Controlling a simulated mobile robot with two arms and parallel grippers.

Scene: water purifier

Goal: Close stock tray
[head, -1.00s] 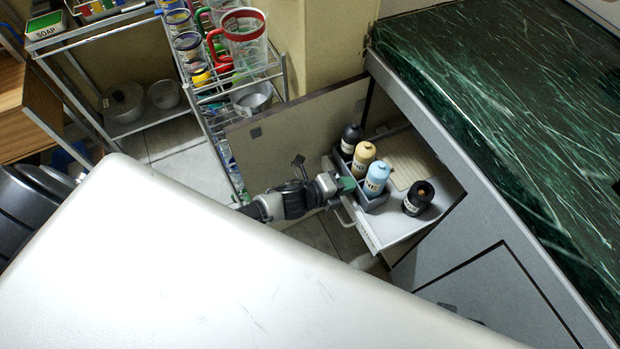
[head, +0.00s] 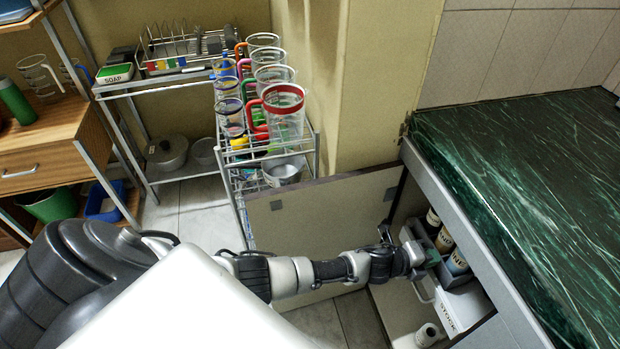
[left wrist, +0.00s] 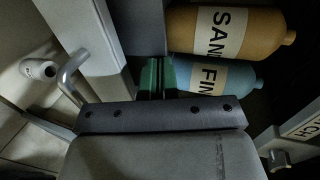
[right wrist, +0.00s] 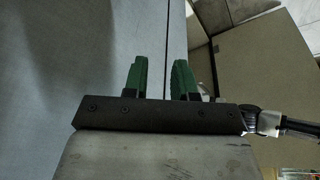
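The stock tray (head: 462,303), a pale drawer with "STOCK" lettering on its front, sits largely inside the open cabinet under the counter. Its handle (head: 424,287) also shows in the left wrist view (left wrist: 72,78). A grey caddy (head: 452,277) on it holds a dark bottle, a tan bottle (left wrist: 240,32) and a blue bottle (left wrist: 215,78). My left gripper (head: 430,258) is at the caddy's near side; its green fingers (left wrist: 157,78) are together, with contact hard to tell. My right gripper (right wrist: 160,78) is open and empty, near a grey panel.
The cabinet door (head: 320,225) stands open behind my left arm. A white cylindrical item (head: 428,335) is low by the tray's front. The green marble counter (head: 530,160) overhangs the cabinet. A rack of measuring jugs (head: 283,115) stands beyond the door.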

